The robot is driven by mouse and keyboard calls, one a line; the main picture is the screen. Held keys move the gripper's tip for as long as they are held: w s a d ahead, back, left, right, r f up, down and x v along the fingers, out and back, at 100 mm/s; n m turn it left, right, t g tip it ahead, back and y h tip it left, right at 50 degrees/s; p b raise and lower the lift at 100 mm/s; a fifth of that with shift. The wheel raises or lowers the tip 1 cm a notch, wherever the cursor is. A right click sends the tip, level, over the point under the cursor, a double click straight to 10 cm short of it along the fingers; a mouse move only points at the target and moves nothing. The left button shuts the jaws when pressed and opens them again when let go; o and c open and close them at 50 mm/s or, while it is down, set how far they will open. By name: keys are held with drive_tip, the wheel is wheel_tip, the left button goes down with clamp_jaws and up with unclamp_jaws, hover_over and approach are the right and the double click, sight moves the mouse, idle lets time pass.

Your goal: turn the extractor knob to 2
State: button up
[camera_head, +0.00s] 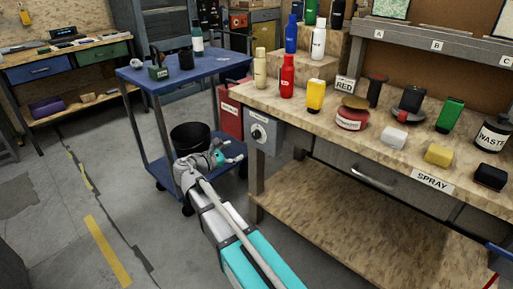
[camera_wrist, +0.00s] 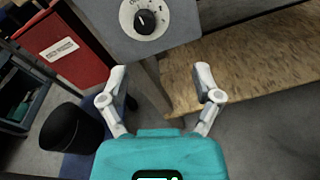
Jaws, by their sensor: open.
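The extractor knob is a black dial on a grey box (camera_head: 266,137) fixed to the left end of the workbench. A light pointer line on the knob points up and a little left. My gripper (camera_wrist: 160,78) is open and empty, its two fingers apart and below the knob in the picture, not touching it. In the head view my gripper (camera_head: 236,155) is just left of the grey box.
The workbench (camera_head: 330,105) carries bottles and cans, with a lower wooden shelf (camera_head: 350,210). A red box (camera_head: 230,115) hangs left of the grey box. A blue cart (camera_head: 185,75) and a black bin (camera_head: 190,137) stand close left of my gripper.

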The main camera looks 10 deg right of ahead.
sight(254, 136)
drive_tip(key=shift+w+a+f+n+t+h+b, duration=0.15)
drive_tip(key=shift+w+a+n+t+b, duration=0.1)
drive_tip(key=shift+a+n+b, duration=0.25)
drive_tip(key=shift+w+a+f+n+t+h+b, duration=0.15)
drive_tip(key=shift+a+n+t+b, duration=0.15)
drive_tip(key=shift+a, duration=0.35)
drive_tip(key=shift+w+d, duration=0.15)
drive_tip(key=shift+d, duration=0.05)
drive_tip(key=x, duration=1.3)
drive_tip(key=shift+w+d, duration=0.1)
drive_tip(key=shift+d, duration=0.1)
drive_tip(key=shift+c, duration=0.2)
clamp_jaws()
drive_tip(key=shift+d, duration=0.25)
drive_tip(key=shift+a+f, duration=0.1)
drive_tip(key=shift+a, duration=0.1)
